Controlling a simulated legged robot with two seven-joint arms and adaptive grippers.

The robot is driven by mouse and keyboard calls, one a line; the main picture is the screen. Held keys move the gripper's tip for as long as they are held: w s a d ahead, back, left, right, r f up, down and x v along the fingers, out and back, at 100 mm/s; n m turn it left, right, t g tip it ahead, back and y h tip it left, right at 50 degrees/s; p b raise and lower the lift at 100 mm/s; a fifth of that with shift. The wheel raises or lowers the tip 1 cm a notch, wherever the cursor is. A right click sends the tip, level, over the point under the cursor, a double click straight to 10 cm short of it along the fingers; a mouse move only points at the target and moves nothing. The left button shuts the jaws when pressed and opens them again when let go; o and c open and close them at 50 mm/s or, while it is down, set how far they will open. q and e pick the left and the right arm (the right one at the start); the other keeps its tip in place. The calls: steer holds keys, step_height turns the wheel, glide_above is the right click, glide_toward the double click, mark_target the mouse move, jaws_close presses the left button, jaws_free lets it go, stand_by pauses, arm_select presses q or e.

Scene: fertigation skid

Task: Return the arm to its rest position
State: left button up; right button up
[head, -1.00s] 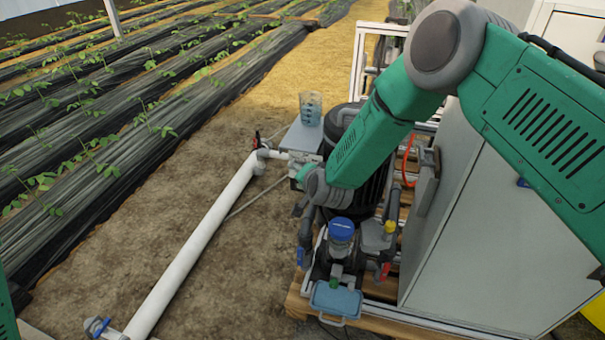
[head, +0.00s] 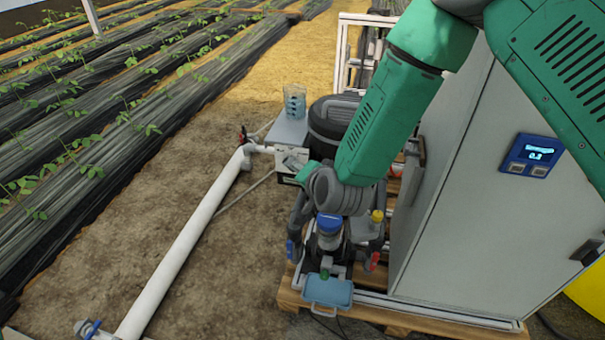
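My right arm (head: 395,125), green with grey joints, comes in from the upper right and slopes down to the left. Its grey wrist (head: 338,192) is in front of the pump and filter area, just above the blue-capped unit (head: 328,223) in the picture. My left arm and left gripper are outside the view.
A grey cabinet (head: 455,220) with a blue controller (head: 530,154) stands close on the right. A black tank (head: 328,125) and a beaker (head: 295,101) on a grey stand are behind. A light-blue box (head: 327,291) is in front. A white pipe (head: 195,230) crosses the soil.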

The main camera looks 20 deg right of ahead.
steer(key=shift+s, duration=0.2)
stand_by(0.3)
steer(key=s+d+f+n+g, duration=0.2)
steer(key=s+f+n+g, duration=0.1)
steer(key=s+f, duration=0.5)
steer(key=s+d+f+n+g, duration=0.1)
steer(key=s+f+n+g, duration=0.3)
steer(key=s, duration=0.6)
steer(key=s+d+f+n+g, duration=0.2)
steer(key=s, duration=0.7)
steer(key=s+d+f+n+g, duration=0.2)
steer(key=s+d, duration=0.1)
steer(key=s, duration=0.6)
steer(key=shift+s+f, duration=0.2)
steer(key=shift+s, duration=0.15)
